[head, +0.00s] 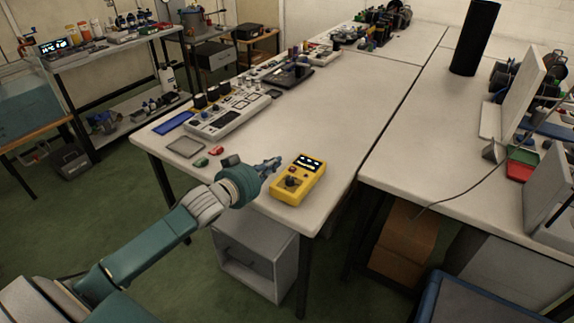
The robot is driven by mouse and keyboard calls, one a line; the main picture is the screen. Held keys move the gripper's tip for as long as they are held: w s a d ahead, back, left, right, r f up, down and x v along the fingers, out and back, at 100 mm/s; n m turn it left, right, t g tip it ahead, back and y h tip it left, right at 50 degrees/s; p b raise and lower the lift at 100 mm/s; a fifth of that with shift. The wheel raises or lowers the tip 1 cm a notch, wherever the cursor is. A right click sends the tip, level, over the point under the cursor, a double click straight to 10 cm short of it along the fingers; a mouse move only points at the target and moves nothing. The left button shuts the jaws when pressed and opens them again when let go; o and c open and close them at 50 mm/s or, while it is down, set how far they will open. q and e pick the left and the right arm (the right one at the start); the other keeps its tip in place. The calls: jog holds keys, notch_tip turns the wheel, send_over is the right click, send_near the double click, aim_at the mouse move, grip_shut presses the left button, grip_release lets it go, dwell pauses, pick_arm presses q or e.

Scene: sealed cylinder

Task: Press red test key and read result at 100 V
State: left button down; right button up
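A yellow tester (298,180) with a dark lit display (308,163) and a dark round knob (291,183) lies on the white table near its front edge. The display's text is too small to read. I cannot make out a red test key on it. My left gripper (272,166) is just left of the tester, low over the table, at the end of my teal arm. Its fingers are small and partly hidden by the wrist, so I cannot tell whether it is open or touching the tester. My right gripper is not in view.
A small red object (216,150), a green one (201,162) and a grey square plate (186,147) lie left of my gripper. A white panel device (228,114) stands behind them. The table is clear right of and behind the tester. A black cylinder (474,38) stands on the right table.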

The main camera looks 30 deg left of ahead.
pick_arm(q)
send_over(287, 174)
jog(key=shift+f+p, duration=0.35)
jog(key=shift+f, duration=0.45)
notch_tip(287, 174, down, 3)
jog(key=shift+w+r, duration=0.1)
jog(key=shift+f, duration=0.7)
jog(key=shift+f, duration=0.15)
